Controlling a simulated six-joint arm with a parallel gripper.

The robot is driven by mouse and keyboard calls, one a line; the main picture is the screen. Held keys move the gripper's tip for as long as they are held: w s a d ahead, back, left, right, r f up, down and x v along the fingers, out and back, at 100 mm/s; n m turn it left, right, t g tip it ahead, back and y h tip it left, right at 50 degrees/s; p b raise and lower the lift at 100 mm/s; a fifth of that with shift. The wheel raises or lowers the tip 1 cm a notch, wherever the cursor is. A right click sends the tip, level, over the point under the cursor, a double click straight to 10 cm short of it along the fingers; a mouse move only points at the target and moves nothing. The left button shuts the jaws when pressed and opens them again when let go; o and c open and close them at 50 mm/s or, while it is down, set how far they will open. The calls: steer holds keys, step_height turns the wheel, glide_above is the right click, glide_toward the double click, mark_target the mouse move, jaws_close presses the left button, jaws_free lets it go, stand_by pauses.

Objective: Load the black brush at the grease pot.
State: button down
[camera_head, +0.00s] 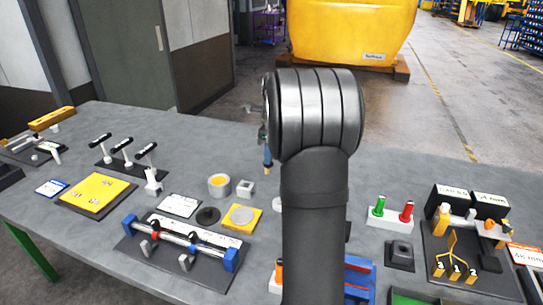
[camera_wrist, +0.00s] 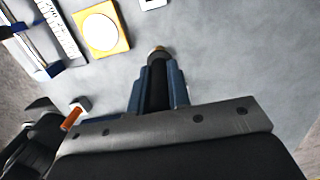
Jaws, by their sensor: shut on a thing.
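My gripper (camera_wrist: 160,72) is shut on the black brush (camera_wrist: 158,88), which lies between the two blue fingers in the wrist view. The brush's tan tip (camera_wrist: 158,51) sticks out past the fingertips. In the head view my arm hides most of the gripper. A blue finger and the tan tip (camera_head: 268,170) show at the arm's left side, over the table. The grease pot (camera_head: 219,193), a pale round cup with yellow-orange grease inside, stands to the left of the tip, apart from it. I cannot make out the pot in the wrist view.
A small grey square block (camera_head: 245,188) stands between pot and brush tip. A yellow plate with a pale disc (camera_head: 257,217) and a black disc (camera_head: 208,216) lie in front. A rod fixture (camera_head: 180,240) with blue ends is front left. The back of the table is clear.

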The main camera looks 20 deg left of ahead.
steer(key=s+a+y, duration=0.2)
steer(key=a+y, duration=0.4)
steer(key=a, duration=0.8)
steer(key=shift+w+f, duration=0.1)
steer(key=shift+f, duration=2.85)
steer(key=shift+f, duration=0.55)
step_height(320, 180, up, 7)
